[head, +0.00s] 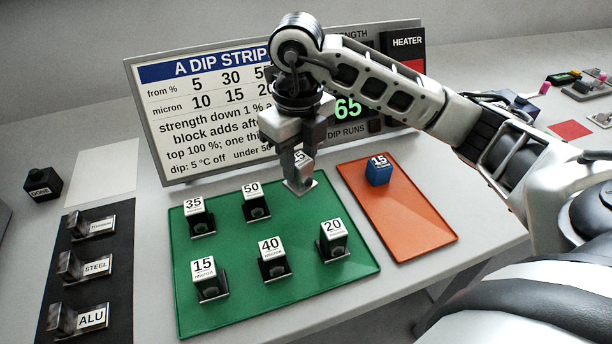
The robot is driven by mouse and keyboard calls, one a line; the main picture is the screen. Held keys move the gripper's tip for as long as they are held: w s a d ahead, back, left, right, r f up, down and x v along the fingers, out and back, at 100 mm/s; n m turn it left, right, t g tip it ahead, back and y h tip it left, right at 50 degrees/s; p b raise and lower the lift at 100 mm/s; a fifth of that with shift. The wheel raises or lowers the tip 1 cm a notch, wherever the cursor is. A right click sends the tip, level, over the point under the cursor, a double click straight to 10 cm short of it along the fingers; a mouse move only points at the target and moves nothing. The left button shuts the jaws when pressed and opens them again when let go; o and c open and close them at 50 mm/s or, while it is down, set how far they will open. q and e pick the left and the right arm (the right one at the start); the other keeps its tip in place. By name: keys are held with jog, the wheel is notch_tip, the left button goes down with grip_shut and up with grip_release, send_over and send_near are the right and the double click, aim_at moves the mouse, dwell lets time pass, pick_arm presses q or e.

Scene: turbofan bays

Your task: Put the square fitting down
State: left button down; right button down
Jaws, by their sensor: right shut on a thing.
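My right gripper (299,158) comes down over the far right corner of the green mat (310,292). It is shut on a small square fitting (301,186), a pale metal piece with a flat plate at its bottom. A white label ending in 5 shows between the fingers; the rest of it is hidden. I cannot tell whether the plate touches the mat. My left gripper is out of view.
Several labelled fittings stand on the green mat, including 50 (252,189), 20 (333,227) and 40 (270,246). A blue block marked 15 (378,174) stands on the orange tray (415,225). A sign board (200,120) rises behind. Labelled pieces sit on a black strip (105,245) at left.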

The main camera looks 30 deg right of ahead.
aim_at(308, 176)
jog(key=shift+w+d+f, duration=0.1)
jog(key=shift+d+f, duration=0.5)
jog(key=f, duration=0.2)
jog(key=f+p, duration=0.1)
jog(key=shift+w+d+f, duration=0.1)
jog(key=shift+d+f, duration=0.3)
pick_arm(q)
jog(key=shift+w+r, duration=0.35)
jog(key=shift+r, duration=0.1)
pick_arm(e)
jog(key=shift+f, duration=0.2)
jog(key=c, duration=1.1)
grip_release()
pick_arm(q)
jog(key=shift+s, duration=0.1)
pick_arm(e)
jog(key=shift+o, duration=0.2)
